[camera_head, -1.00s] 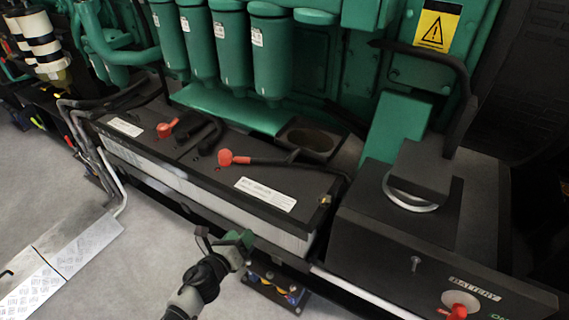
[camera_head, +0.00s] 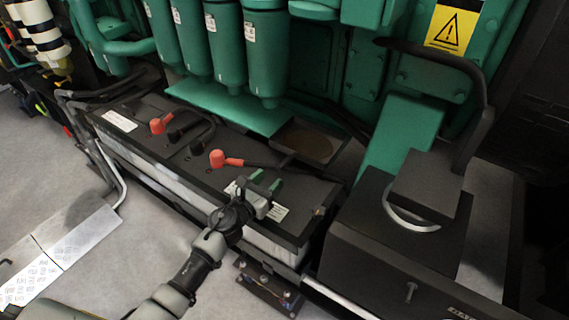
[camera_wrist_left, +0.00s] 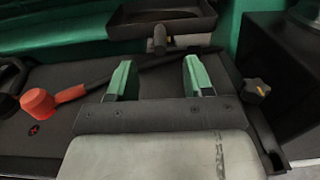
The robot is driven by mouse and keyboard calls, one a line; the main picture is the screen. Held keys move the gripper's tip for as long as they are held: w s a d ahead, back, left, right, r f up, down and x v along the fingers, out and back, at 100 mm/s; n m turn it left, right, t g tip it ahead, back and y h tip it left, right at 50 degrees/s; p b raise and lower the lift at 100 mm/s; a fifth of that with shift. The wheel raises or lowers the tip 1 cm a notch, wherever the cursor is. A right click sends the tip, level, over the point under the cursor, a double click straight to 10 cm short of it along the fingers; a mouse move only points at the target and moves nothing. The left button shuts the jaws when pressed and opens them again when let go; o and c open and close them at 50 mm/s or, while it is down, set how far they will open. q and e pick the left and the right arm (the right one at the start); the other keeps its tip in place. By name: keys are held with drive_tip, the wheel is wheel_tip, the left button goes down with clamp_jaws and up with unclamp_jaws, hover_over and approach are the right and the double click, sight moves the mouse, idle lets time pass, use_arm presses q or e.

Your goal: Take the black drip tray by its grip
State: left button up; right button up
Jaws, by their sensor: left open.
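The black drip tray (camera_head: 304,159) is an open box with a brownish floor, below the green filter cylinders and behind the battery top in the head view. In the left wrist view the tray (camera_wrist_left: 128,31) is at the top, and its short dark grip (camera_wrist_left: 158,42) sticks out towards me. My left gripper (camera_head: 266,181) is over the battery top, in front of the tray. In the wrist view its green fingers (camera_wrist_left: 158,72) are open and empty, with the grip ahead, roughly centred between them and apart from them. My right gripper is not in view.
The black battery case (camera_head: 150,135) carries red terminal caps (camera_head: 217,159) and cables. A cable (camera_wrist_left: 150,64) crosses behind the fingers in the wrist view. A dark knob (camera_wrist_left: 256,88) is to the right. A black box (camera_head: 385,245) with a handle stands right of the battery.

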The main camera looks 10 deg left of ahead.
sight(289, 159)
use_arm(q)
drive_tip(key=b+x, duration=0.1)
drive_tip(key=x, duration=0.5)
drive_tip(key=shift+w+b, duration=0.1)
drive_tip(key=shift+b, duration=0.25)
drive_tip(key=shift+b+x, duration=0.4)
drive_tip(key=shift+x, duration=0.65)
clamp_jaws()
